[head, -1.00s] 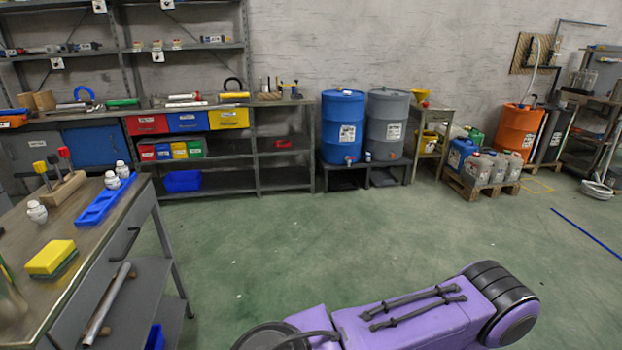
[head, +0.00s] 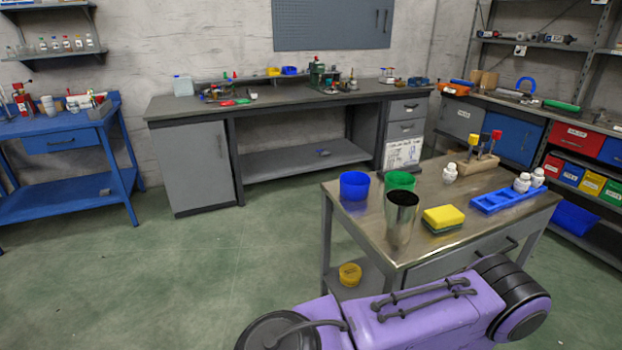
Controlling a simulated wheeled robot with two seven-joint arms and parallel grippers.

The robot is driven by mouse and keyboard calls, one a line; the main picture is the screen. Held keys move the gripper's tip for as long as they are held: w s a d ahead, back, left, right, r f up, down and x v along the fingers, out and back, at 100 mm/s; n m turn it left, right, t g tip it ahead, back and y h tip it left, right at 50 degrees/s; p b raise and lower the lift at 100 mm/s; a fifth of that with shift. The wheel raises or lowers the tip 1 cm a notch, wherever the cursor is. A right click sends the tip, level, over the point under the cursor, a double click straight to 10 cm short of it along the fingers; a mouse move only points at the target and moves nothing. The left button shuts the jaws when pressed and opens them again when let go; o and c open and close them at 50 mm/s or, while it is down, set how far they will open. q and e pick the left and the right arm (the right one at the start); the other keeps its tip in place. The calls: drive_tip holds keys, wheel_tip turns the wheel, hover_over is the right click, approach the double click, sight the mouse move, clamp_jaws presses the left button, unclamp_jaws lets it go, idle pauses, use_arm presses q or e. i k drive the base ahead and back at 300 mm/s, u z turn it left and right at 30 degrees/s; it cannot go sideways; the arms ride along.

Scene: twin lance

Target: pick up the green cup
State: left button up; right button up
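The green cup (head: 400,181) stands on the metal-topped worktable (head: 468,198) at the right of the head view. A tall dark metal cup (head: 402,222) stands in front of it and hides its lower part. A blue cup (head: 354,187) stands to its left. Neither of my grippers is in view, so what they hold is hidden.
On the worktable are a yellow sponge (head: 443,217), a blue tray (head: 505,199), white bottles (head: 522,183) and a wooden tool block (head: 477,163). A grey workbench (head: 190,165) and a blue table (head: 65,140) line the wall. Floor at left is clear.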

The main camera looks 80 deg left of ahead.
sight(394, 180)
drive_tip(key=u, duration=4.05)
drive_tip(key=i, duration=1.65)
drive_tip(key=z, duration=3.8)
